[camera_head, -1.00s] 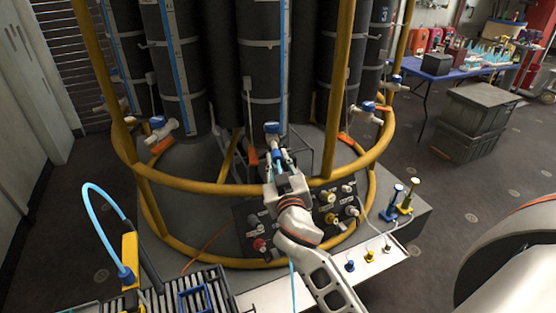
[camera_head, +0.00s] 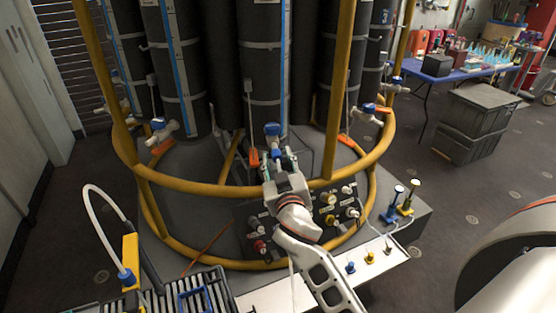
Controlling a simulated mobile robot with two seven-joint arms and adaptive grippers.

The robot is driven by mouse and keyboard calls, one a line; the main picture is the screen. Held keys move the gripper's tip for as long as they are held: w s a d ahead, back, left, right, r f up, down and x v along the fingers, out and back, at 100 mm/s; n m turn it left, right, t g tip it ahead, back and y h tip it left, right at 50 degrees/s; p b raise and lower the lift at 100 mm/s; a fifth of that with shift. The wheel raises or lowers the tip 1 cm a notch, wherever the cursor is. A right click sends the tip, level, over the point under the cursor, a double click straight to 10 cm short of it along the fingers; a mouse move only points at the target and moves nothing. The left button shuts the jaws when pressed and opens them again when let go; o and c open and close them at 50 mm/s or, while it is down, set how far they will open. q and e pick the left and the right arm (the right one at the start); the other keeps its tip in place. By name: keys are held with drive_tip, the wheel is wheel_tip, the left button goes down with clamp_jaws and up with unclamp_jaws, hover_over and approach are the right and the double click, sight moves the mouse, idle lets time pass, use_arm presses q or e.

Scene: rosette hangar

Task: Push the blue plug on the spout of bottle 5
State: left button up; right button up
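My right gripper (camera_head: 280,161) is in front of the middle dark bottle (camera_head: 265,60), close below its spout, which has a blue valve handle (camera_head: 272,129). A small blue piece (camera_head: 275,154) shows at the fingertips. I cannot tell whether it is on the spout or in the fingers, because the gripper hides the contact. No number 5 is readable. My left gripper is out of view.
A yellow ring rail (camera_head: 215,188) and its posts surround the bottles. A panel of knobs (camera_head: 330,208) lies below. A hose (camera_head: 100,192) arches at the left by a slatted rack (camera_head: 215,285). Blue and yellow upright tools (camera_head: 393,205) stand at the right.

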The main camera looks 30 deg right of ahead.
idle(0.3)
drive_tip(key=shift+s+a+f, duration=0.1)
drive_tip(key=shift+s+a, duration=0.05)
drive_tip(key=shift+s, duration=0.15)
drive_tip(key=v, duration=0.6)
drive_tip(key=shift+s, duration=0.4)
drive_tip(key=shift+a, duration=0.1)
drive_tip(key=s+a+f+n+g+y, duration=0.1)
drive_tip(key=s+a+f+n+y, duration=0.15)
drive_tip(key=f, duration=0.55)
drive_tip(key=s+a+f+n+g+y, duration=0.1)
drive_tip(key=s+a+f+g+y, duration=0.15)
drive_tip(key=f, duration=0.65)
drive_tip(key=s+a+f+n+g+y, duration=0.1)
drive_tip(key=s+a+f+g+y, duration=0.1)
drive_tip(key=s+f, duration=1.2)
drive_tip(key=shift+s+a+f+g+y, duration=0.45)
drive_tip(key=shift+f+y, duration=0.25)
drive_tip(key=shift+f, duration=0.15)
